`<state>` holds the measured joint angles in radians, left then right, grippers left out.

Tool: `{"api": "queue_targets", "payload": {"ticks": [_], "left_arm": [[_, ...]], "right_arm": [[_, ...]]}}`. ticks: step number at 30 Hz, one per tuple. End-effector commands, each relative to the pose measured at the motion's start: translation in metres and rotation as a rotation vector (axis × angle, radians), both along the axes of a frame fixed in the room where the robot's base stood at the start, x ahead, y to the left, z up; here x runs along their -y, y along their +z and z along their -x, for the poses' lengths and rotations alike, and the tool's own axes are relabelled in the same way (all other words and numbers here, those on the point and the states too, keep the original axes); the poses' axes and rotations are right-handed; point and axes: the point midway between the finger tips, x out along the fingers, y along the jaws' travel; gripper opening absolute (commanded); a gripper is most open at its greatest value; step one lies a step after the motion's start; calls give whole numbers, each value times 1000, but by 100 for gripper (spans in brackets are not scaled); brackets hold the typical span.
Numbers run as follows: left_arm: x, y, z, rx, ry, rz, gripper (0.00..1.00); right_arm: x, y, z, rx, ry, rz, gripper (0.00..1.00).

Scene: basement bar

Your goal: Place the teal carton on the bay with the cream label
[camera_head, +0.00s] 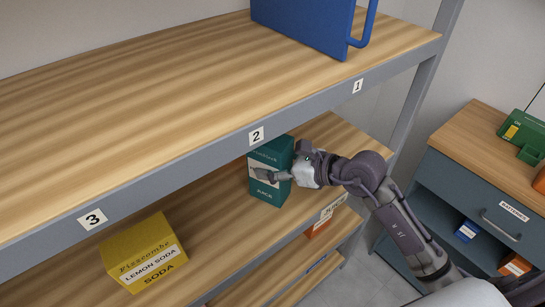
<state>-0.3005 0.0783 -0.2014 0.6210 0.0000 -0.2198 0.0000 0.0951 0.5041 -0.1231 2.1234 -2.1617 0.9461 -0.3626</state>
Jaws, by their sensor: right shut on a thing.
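The teal carton (266,194) is upright at the middle shelf (205,205), beneath the upper shelf's front edge. My right gripper (276,174) comes in from the right and is shut on the carton, with a finger across its front face. I cannot tell whether the carton's base touches the board. The upper shelf edge carries pale labels: label 1 (357,86), label 2 (256,136) and label 3 (93,219). Another pale label (333,208) is on the middle shelf edge, partly readable. I cannot tell which label is cream. My left gripper is not in view.
A yellow lemon soda box (146,252) stands left on the middle shelf. A blue container (305,22) stands on the upper shelf at right; the rest of that board is clear. An orange box (319,228) sits lower down. A drawer cabinet (480,190) stands right.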

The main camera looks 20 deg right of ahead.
Motion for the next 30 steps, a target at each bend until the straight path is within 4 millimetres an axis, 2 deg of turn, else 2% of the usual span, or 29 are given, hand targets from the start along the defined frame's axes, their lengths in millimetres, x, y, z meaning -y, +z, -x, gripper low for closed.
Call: {"api": "queue_targets", "payload": {"ticks": [1,7,8,13,25,30], "left_arm": [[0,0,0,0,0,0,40],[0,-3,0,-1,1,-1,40],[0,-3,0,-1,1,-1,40],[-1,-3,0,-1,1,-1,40],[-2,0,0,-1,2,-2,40],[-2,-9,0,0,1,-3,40]], "right_arm": [[0,4,-1,9,-1,-3,0],[0,0,-1,8,-1,-4,0],[0,-3,0,0,0,0,64],[0,-3,0,-1,0,-1,92],[1,2,1,-1,0,1,92],[18,7,19,0,-1,4,92]]}}
